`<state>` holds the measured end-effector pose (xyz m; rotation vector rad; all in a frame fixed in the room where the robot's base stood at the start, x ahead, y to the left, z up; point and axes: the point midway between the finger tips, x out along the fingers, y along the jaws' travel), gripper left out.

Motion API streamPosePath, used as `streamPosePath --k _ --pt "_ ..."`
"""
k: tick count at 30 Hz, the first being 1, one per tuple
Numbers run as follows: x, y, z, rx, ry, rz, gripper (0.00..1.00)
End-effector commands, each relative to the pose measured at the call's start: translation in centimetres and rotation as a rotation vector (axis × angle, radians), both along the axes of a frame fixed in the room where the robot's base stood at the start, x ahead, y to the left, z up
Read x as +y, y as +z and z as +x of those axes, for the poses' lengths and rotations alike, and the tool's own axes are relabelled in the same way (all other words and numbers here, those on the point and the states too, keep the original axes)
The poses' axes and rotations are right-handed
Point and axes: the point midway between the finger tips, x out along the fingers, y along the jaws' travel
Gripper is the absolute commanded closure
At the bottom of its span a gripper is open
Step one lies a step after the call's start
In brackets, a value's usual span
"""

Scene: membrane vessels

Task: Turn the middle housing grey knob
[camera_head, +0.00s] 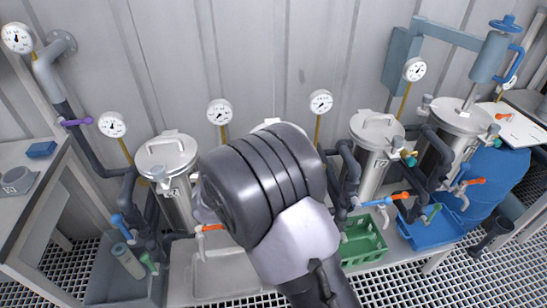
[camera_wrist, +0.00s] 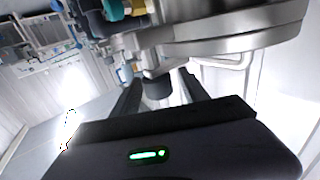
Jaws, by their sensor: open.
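The middle housing is mostly hidden behind my arm in the head view; only part of its lid (camera_head: 268,124) shows. In the wrist view a steel housing with a wide clamp rim (camera_wrist: 215,38) fills the upper right. A dark grey knob (camera_wrist: 157,90) sits below the rim. My gripper (camera_wrist: 160,78) is open, with one dark finger on each side of the knob. I cannot tell whether either finger touches it. In the head view my arm hides the gripper and the knob.
A steel housing (camera_head: 167,157) stands left and another (camera_head: 375,140) right of my arm. Pipes and orange-handled valves (camera_head: 392,198) crowd the front. A green crate (camera_head: 363,241) and a blue tray (camera_head: 437,228) lie at the right. Gauges (camera_head: 220,112) stand behind the housings.

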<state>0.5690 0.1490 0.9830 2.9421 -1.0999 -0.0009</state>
Motion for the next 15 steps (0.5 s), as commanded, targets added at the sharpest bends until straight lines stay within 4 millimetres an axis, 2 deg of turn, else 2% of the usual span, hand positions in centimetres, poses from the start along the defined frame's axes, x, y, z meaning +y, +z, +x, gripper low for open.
streamPosePath --k 9,15 --pt "6.2 0.6 -6.9 0.001 0.005 -0.001 0.48" --pt "9.4 0.4 -10.7 -0.001 0.003 -0.001 0.48"
